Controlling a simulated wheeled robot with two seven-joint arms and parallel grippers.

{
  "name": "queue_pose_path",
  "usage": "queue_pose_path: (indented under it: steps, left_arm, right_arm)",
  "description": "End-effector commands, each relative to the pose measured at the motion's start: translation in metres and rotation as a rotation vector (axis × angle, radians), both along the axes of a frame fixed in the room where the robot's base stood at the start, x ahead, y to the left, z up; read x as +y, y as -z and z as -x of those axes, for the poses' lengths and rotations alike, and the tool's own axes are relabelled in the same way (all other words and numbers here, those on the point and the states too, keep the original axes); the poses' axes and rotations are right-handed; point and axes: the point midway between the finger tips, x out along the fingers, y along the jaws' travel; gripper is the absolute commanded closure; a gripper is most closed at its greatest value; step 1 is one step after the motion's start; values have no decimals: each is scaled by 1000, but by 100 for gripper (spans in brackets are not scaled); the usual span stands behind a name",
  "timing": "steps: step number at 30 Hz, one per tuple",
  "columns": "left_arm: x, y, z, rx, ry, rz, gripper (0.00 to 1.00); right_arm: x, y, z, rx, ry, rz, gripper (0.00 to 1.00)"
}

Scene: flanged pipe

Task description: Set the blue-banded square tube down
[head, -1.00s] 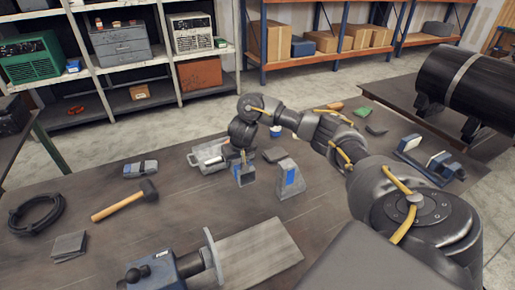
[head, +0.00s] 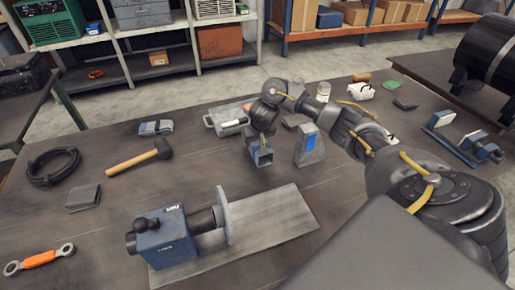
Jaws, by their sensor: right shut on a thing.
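The blue-banded square tube (head: 263,157) is in the middle of the head view, grey with blue on its side. Its open square end faces me. My right gripper (head: 262,140) is shut on the tube from above, and the arm comes in from the right. The fingers are small and dark here. I cannot tell whether the tube touches the table (head: 215,160) or hangs just above it. My left gripper is not in view.
A grey block with a blue label (head: 310,147) stands just right of the tube. A grey metal case (head: 222,120) lies behind it. In front is a flanged pipe in a blue vise (head: 165,235) on a plate. A hammer (head: 140,158) lies left, with bare table between.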

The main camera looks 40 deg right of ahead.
Motion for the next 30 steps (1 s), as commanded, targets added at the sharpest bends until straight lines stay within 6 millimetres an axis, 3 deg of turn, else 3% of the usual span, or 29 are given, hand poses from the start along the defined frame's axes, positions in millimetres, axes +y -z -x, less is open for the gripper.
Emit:
queue_pose_path:
  steps: [4, 12, 25, 26, 30]
  left_arm:
    - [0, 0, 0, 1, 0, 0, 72]
    - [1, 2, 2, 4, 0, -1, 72]
    - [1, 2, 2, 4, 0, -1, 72]
    - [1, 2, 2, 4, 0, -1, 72]
    - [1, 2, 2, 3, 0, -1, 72]
  right_arm:
    - [0, 4, 0, 0, 1, 0, 85]
    - [0, 35, 0, -1, 1, 0, 85]
    - [0, 40, -1, -2, 1, -1, 85]
    - [0, 41, 0, -1, 1, 0, 43]
    - [0, 41, 0, -1, 0, 0, 25]
